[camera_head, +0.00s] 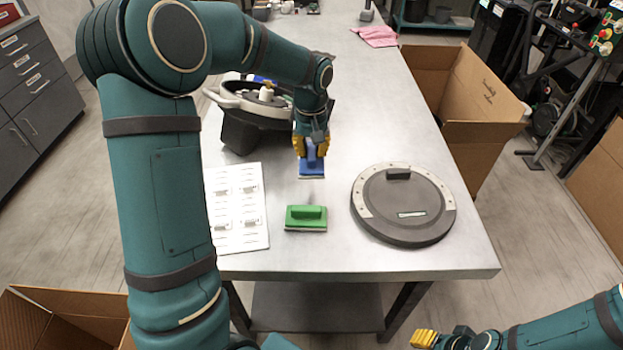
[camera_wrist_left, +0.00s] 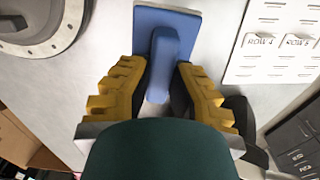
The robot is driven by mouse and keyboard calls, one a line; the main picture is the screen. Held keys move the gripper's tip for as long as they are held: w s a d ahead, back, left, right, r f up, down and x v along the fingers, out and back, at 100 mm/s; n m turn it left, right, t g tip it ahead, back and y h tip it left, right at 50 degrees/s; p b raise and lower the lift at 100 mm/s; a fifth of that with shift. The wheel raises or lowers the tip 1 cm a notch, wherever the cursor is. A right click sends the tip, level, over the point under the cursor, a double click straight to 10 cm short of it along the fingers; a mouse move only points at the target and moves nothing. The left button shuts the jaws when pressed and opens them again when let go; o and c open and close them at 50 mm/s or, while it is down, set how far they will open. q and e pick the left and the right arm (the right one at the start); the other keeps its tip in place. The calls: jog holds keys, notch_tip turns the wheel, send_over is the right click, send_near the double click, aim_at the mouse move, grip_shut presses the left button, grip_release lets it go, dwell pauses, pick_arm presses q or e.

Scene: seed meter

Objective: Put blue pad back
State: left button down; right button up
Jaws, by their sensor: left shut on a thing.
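The blue pad (camera_head: 312,169) is a flat block with an upright handle, at the middle of the table in the head view. My left gripper (camera_head: 311,147) comes down from above, with its yellow fingers shut on the pad's handle. In the left wrist view, the blue pad (camera_wrist_left: 166,28) shows beyond the yellow fingers of the left gripper (camera_wrist_left: 161,72), one on each side of the handle. Whether the pad touches the table is hard to tell. My right gripper (camera_head: 426,339) is at the bottom right, away from the table; its opening is unclear.
A green pad (camera_head: 306,218) lies in front of the blue one. A round grey lid (camera_head: 404,204) lies to the right. A white labelled sheet (camera_head: 238,208) lies to the left. A dark seed meter housing (camera_head: 240,130) stands behind left. Open cardboard boxes (camera_head: 485,95) flank the table.

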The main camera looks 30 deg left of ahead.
aim_at(311, 150)
pick_arm(q)
notch_tip(311, 150, down, 8)
jog(key=shift+r+b, duration=0.1)
jog(key=shift+b, duration=0.7)
jog(key=c, duration=1)
grip_release()
jog(key=shift+r, duration=0.1)
notch_tip(311, 150, up, 12)
jog(key=p, duration=0.2)
jog(key=shift+p, duration=0.3)
jog(key=shift+s, duration=0.1)
